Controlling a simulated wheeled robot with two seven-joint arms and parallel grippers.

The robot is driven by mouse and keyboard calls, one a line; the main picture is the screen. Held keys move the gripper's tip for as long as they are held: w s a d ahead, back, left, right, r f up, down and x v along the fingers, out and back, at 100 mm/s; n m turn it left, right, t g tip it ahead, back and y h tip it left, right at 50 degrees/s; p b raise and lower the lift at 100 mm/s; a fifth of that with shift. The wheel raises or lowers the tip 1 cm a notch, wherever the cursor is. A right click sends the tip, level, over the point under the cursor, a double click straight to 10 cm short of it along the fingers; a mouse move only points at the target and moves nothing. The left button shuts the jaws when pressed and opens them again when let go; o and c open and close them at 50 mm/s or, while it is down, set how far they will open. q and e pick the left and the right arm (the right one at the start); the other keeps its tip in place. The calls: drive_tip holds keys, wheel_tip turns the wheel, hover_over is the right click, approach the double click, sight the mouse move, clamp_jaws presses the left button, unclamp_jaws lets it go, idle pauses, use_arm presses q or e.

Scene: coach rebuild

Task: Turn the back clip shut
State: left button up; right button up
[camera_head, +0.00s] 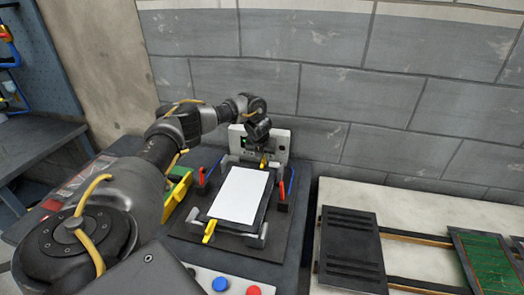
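A white rectangular sheet or panel (241,195) lies on a dark block in the middle of a dark fixture plate (187,229). The back clip (264,163), yellow, is at the panel's far edge, partly hidden by my gripper. A front yellow clip (209,231) is at the near edge. Red-handled clips stand upright at the left (201,176) and right (282,190) sides. My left gripper (261,151) points down right above the back clip. Its fingers are too small and dark to tell open from shut, or whether they touch the clip. My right gripper is out of view.
A grey box (279,142) stands behind the fixture near my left gripper. A blue button (220,284) and a red button (253,290) are at the front. A yellow-green item (176,190) lies left of the fixture. A pale bench (413,258) with a black louvred panel (350,250) is at the right.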

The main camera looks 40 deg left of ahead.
use_arm(q)
drive_tip(key=b+v, duration=0.1)
drive_tip(key=v, duration=0.9)
drive_tip(key=shift+f, duration=0.1)
